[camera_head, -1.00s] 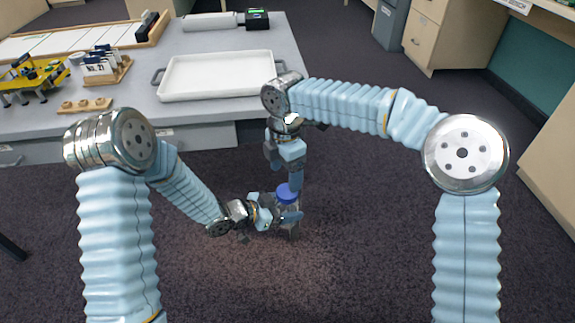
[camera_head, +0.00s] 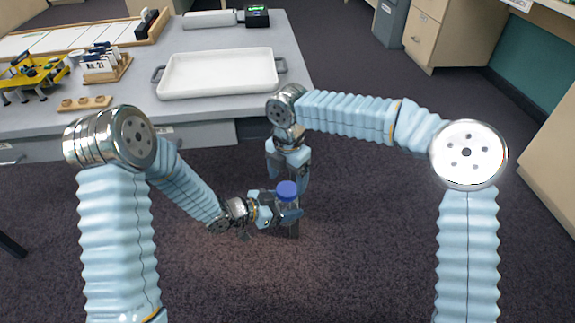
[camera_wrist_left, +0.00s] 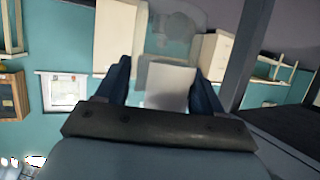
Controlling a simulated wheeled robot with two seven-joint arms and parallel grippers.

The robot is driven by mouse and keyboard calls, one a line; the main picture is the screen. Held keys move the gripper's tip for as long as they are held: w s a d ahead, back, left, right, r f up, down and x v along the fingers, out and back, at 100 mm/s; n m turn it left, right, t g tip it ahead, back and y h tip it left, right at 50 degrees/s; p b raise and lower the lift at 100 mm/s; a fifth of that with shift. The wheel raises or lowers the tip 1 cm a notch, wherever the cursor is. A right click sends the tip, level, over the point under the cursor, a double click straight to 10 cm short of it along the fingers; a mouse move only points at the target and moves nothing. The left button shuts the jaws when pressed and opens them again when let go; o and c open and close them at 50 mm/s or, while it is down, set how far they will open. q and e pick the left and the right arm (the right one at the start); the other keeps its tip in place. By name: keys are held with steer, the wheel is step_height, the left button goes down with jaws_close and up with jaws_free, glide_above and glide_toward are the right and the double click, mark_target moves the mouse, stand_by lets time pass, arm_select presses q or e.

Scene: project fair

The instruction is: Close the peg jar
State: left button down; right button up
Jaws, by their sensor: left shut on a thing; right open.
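The peg jar (camera_head: 287,204) is a small clear jar with a blue lid (camera_head: 287,189) on its top. My left gripper (camera_head: 287,214) is shut on the jar body and holds it upright in the air in front of the table. In the left wrist view, a pale, see-through shape with a white patch (camera_wrist_left: 168,84) lies between the left fingers. My right gripper (camera_head: 289,178) points down from above, open, its fingers spread at either side of the lid. I cannot tell whether they touch it. How tightly the lid sits is not visible.
The grey table (camera_head: 215,121) stands behind the grippers. On it are a white tray (camera_head: 218,75), a yellow model (camera_head: 36,72), a wooden block with holes (camera_head: 85,103) and a card rack (camera_head: 106,66). Open carpet lies below and right of the jar.

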mark_target(287, 189)
steer(key=shift+f, duration=1.5)
steer(key=c, duration=1.1)
steer(key=m, duration=0.8)
steer(key=o, duration=1.2)
steer(key=shift+o, duration=0.2)
step_height(287, 189, up, 12)
